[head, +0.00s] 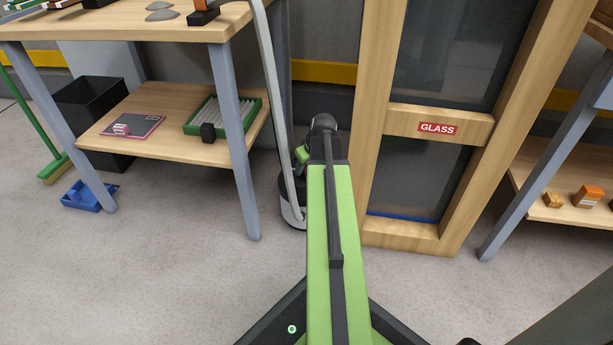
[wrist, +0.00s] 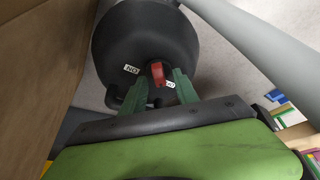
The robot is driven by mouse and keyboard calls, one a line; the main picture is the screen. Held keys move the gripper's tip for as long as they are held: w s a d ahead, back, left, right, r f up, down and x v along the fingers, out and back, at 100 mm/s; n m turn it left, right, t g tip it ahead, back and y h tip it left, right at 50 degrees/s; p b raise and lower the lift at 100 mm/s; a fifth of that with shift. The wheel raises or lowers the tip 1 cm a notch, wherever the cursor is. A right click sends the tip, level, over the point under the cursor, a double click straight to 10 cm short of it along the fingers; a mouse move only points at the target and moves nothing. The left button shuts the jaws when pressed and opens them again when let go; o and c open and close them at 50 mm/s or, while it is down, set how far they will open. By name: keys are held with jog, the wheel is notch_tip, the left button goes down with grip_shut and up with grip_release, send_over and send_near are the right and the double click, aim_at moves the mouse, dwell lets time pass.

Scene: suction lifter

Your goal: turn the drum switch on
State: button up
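The drum shows in the wrist view as a dark round body (wrist: 130,35). A red switch (wrist: 158,73) sits on it, with a white label (wrist: 131,69) on its left, lettered ON upside down, and a second label on its right partly covered by a finger. My gripper (wrist: 160,80) has its two green fingers apart, one on each side of the red switch; I cannot tell whether either touches it. In the head view the drum's pale lower part (head: 293,212) shows behind my arm; my gripper (head: 302,153) is mostly hidden there and the switch is not visible.
A grey tube (head: 275,90) rises from the drum, close beside my gripper. A wooden workbench (head: 130,30) with a lower shelf stands left. A wooden frame labelled GLASS (head: 437,129) stands just right. Open floor (head: 180,285) lies in front.

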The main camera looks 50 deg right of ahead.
jog(key=shift+c, duration=0.2)
grip_shut()
jog(key=shift+a+m, duration=0.1)
jog(key=shift+m, duration=0.3)
jog(key=m+h, duration=0.1)
jog(key=m, duration=0.1)
jog(key=shift+w+a+m, duration=0.1)
jog(key=shift+m, duration=0.3)
jog(key=m+g+h, duration=0.1)
jog(key=m, duration=0.4)
jog(key=shift+w+a+g+h, duration=0.1)
jog(key=shift+w+g+h, duration=0.05)
jog(key=shift+g+h, duration=0.25)
jog(key=m, duration=0.2)
jog(key=m+g, duration=0.1)
jog(key=m, duration=0.2)
jog(key=shift+w+g+h, duration=0.2)
jog(key=shift+g+h, duration=0.1)
jog(key=shift+h, duration=0.1)
jog(key=m+g, duration=0.1)
jog(key=m, duration=0.3)
jog(key=shift+g, duration=0.3)
jog(key=shift+m, duration=0.3)
